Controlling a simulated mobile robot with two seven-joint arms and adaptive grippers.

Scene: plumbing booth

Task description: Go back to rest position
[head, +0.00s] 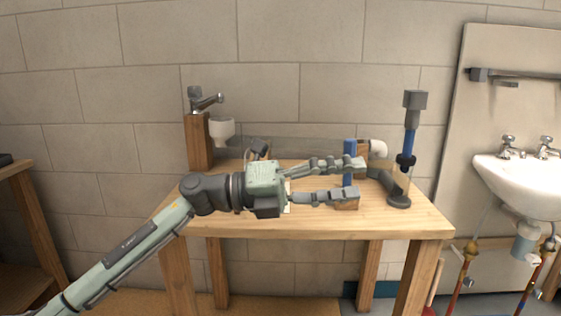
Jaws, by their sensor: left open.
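My left gripper (352,179) reaches in from the left over the wooden workbench (400,222). Its two fingers point right and are spread apart. A blue upright pipe (349,150) shows at the fingertips, partly hidden by the upper finger; I cannot tell whether the fingers touch it. A small wooden block (346,205) shows under the lower finger. My right gripper is not in view.
A tap on a wooden post (198,142) stands at the bench's back left. A blue and grey upright pipe fitting (410,130) stands at the right. A white sink (525,180) hangs on the right wall. The bench's front right is clear.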

